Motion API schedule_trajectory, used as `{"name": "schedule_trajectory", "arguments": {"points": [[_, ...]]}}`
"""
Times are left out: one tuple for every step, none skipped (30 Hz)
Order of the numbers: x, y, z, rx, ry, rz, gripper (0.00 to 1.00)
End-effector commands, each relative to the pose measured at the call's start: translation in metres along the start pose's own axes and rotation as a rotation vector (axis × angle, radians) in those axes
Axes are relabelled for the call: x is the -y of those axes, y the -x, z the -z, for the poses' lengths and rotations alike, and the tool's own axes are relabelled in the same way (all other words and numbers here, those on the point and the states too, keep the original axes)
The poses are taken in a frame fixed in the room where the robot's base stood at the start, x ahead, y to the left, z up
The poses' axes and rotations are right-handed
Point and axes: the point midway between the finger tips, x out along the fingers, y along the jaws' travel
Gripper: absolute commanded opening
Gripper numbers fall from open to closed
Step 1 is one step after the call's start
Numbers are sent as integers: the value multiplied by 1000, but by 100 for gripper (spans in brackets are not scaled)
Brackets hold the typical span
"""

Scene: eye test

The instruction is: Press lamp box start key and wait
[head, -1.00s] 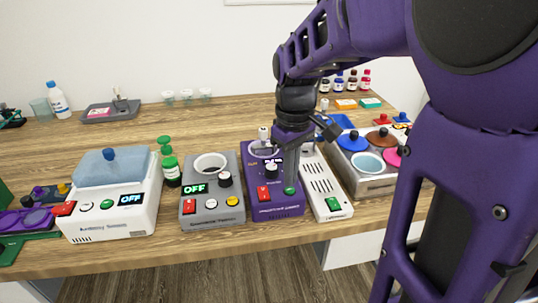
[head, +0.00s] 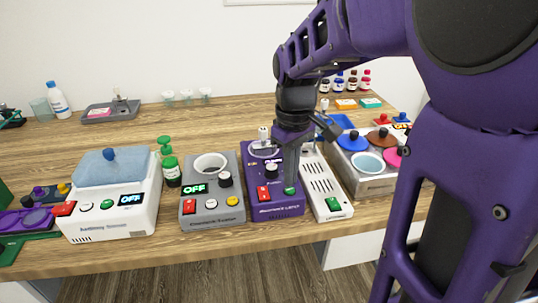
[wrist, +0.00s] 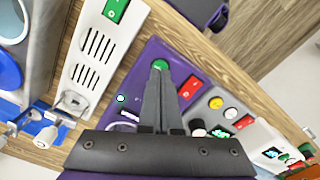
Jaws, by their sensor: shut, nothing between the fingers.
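A purple box (head: 277,208) stands near the table's front edge, with a red switch (head: 263,193), a black knob (head: 271,171) and a round green key (head: 290,191) on its front. I take it for the lamp box; its label is too small to read. My gripper (head: 290,182) points down at the green key, its fingers shut and empty. In the wrist view, the fingertips (wrist: 164,82) lie right at the near edge of the green key (wrist: 160,65). I cannot tell whether they touch or press it. My arm hides part of the box's display.
A white vented box (head: 326,184) with a green switch stands close on the right. A grey stirrer (head: 211,207) reading OFF stands on the left, then a white water bath (head: 112,220) also reading OFF. A metal bath (head: 377,184) with coloured lids is farther right.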

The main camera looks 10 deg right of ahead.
Motion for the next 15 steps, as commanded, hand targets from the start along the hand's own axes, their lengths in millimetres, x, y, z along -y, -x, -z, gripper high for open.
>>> {"name": "schedule_trajectory", "arguments": {"points": [[0,0,0,0,0,0,0],[0,0,0,0,0,0,0],[0,0,0,0,0,0,0],[0,0,0,0,0,0,0],[0,0,0,0,0,0,0],[0,-1,0,0,0,0,0],[0,-1,0,0,0,0,0],[0,-2,0,0,0,0,0],[0,-2,0,0,0,0,0],[0,-3,0,0,0,0,0],[0,-3,0,1,0,0,0],[0,-4,0,0,0,0,0],[0,-4,0,0,0,0,0],[0,-5,0,0,0,0,0],[0,-6,0,0,0,0,0]]}}
